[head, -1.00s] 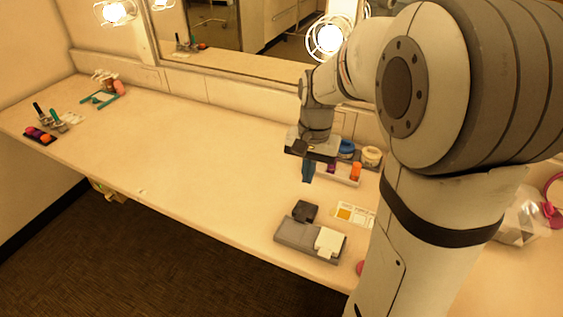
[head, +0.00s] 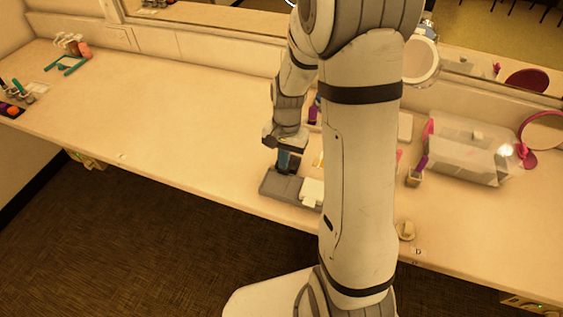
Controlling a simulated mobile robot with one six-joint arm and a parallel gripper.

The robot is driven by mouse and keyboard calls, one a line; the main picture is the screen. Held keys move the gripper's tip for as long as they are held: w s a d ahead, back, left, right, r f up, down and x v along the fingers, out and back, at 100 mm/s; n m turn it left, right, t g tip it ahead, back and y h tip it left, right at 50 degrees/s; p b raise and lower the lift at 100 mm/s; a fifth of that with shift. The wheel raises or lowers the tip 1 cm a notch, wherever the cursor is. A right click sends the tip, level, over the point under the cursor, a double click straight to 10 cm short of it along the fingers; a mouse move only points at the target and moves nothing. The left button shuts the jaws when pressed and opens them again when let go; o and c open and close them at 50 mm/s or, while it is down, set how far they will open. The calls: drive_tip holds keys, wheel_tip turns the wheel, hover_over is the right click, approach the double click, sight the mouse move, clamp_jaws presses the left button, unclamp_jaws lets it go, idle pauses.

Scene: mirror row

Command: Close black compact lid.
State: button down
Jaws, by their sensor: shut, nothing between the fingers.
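My gripper (head: 283,166), with blue fingers, is shut and empty. It points down just above the back edge of a grey tray (head: 278,187) near the counter's front edge. The black compact (head: 296,164) is a small dark shape at the fingers, mostly hidden by them. I cannot tell whether the fingers touch it or how far its lid is tilted. A white item (head: 312,191) lies at the right end of the grey tray.
My arm hides the counter right of the tray. A clear box (head: 462,150), a small cup with a purple item (head: 416,176) and a pink round mirror (head: 541,131) stand to the right. The counter left of my gripper is clear.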

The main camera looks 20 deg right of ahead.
sight(283, 177)
drive_tip(key=shift+a+f, duration=0.1)
drive_tip(key=shift+f, duration=0.5)
drive_tip(key=shift+s+f, duration=0.1)
drive_tip(key=shift+f, duration=0.15)
drive_tip(key=shift+s+a+f+b, duration=0.2)
drive_tip(key=shift+s+f+b, duration=0.45)
drive_tip(key=shift+f+b, duration=0.25)
drive_tip(key=shift+r, duration=0.2)
drive_tip(key=shift+w+r+p, duration=0.25)
drive_tip(key=shift+r+p, duration=0.4)
drive_tip(key=shift+p, duration=0.15)
wheel_tip(283, 177, up, 14)
drive_tip(key=w+p, duration=0.1)
drive_tip(key=p, duration=0.1)
drive_tip(key=shift+d+p, duration=0.2)
drive_tip(key=shift+p, duration=0.15)
